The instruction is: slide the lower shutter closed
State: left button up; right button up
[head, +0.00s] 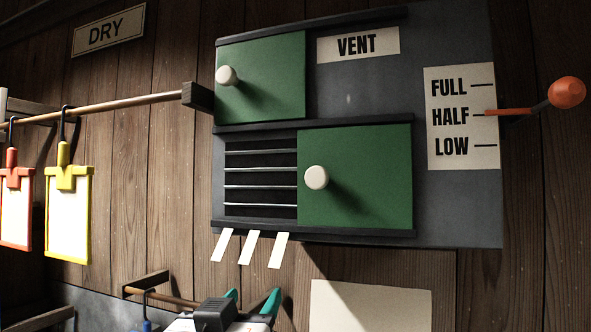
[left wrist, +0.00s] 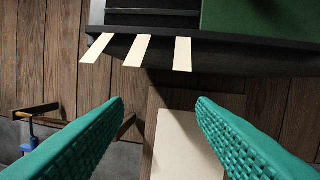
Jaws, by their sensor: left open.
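The lower shutter (head: 365,185) is a green panel with a white round knob (head: 316,177). It sits at the right of its track, and the dark slatted vent opening (head: 260,180) shows uncovered to its left. A corner of the lower shutter also shows at the top of the left wrist view (left wrist: 262,18). My left gripper (head: 254,300) is below the panel's lower rail, open and empty. Its teal fingers (left wrist: 160,103) are spread wide in the left wrist view, with nothing between them. My right gripper is not in view.
The upper green shutter (head: 280,80) with its knob sits above, at the left. White paper strips (head: 249,247) hang below the vent. An orange-knobbed lever (head: 566,92) points at HALF. Red and yellow frames (head: 68,215) hang from a wooden rod at left. A pale sheet (head: 370,306) is below.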

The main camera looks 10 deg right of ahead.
aim_at(315, 178)
pick_arm(q)
jog(key=s+d+r+m+t+h, duration=0.1)
jog(key=s+d+r+m+h, duration=0.15)
jog(key=s+r, duration=0.85)
jog(key=shift+h, duration=0.45)
jog(key=p+x, duration=0.2)
jog(key=x, duration=0.2)
jog(key=p+x, duration=0.2)
jog(key=x, duration=0.2)
jog(key=a+p+x, duration=0.1)
jog(key=p+x, duration=0.1)
jog(key=x, duration=0.2)
jog(key=shift+w+d+r, duration=0.1)
jog(key=shift+w+r, duration=0.1)
jog(key=shift+r, duration=0.15)
jog(key=shift+w+d+t, duration=0.3)
jog(key=shift+w, duration=0.2)
grip_shut()
